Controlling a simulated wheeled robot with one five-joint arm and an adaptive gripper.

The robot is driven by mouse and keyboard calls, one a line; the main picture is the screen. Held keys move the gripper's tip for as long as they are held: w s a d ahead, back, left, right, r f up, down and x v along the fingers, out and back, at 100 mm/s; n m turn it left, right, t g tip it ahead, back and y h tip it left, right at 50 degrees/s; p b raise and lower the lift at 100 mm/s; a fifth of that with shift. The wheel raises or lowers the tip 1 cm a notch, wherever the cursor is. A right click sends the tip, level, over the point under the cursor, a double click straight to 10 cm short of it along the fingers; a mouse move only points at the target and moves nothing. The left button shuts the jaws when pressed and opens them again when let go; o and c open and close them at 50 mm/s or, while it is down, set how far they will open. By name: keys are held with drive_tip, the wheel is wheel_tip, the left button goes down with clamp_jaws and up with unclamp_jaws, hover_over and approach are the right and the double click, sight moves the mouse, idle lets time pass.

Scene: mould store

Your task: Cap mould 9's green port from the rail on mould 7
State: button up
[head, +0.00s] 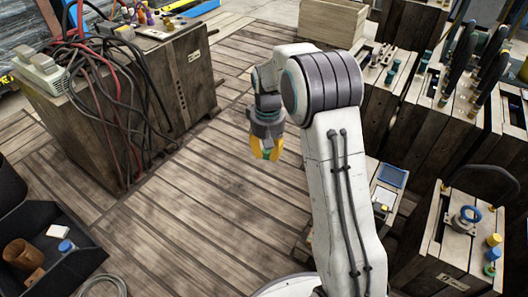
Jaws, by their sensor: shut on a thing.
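My gripper (265,154) hangs over the open floor left of my arm, its yellow fingers shut on a small green piece (263,156), likely a cap. The fingers hide most of the piece. Several wooden mould boxes stand around. The box at the lower right (445,255) carries a blue ring, yellow and blue pieces and a small green one (489,269). The large box at the left (150,95) has small coloured pieces on top. The number plates are too small to read, so I cannot tell which box is mould 9 or mould 7.
Red and black cables and a grey device (45,72) drape over the left box. A dark bin (75,270) with a brown cup (22,254) stands at the lower left. More boxes with upright black handles (460,55) line the right. The plank floor (190,185) between is clear.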

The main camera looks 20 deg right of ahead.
drive_tip(key=s+d+m+p, duration=0.1)
drive_tip(key=s+d+m, duration=0.1)
drive_tip(key=d, duration=0.7)
drive_tip(key=s+d+m+p, duration=0.1)
drive_tip(key=s+d+m, duration=0.15)
drive_tip(key=d, duration=0.55)
drive_tip(key=m+p, duration=0.7)
approach(494, 269)
drive_tip(key=a+f, duration=0.1)
drive_tip(key=a, duration=0.1)
drive_tip(key=a+f, duration=0.1)
drive_tip(key=f, duration=0.1)
drive_tip(key=shift+w+a, duration=0.15)
drive_tip(key=shift+a, duration=0.25)
drive_tip(key=d+n, duration=0.1)
drive_tip(key=n, duration=0.2)
drive_tip(key=d+n, duration=0.1)
drive_tip(key=n, duration=0.2)
drive_tip(key=d+n, duration=0.1)
drive_tip(key=n, duration=0.3)
drive_tip(key=shift+d+r, duration=0.2)
drive_tip(key=shift+r, duration=0.05)
drive_tip(key=n, duration=0.5)
drive_tip(key=shift+d, duration=0.25)
drive_tip(key=shift+f, duration=0.2)
drive_tip(key=shift+f+b, duration=1.45)
drive_tip(key=shift+f, duration=0.85)
drive_tip(key=shift+f+b, duration=0.95)
drive_tip(key=shift+b, duration=0.05)
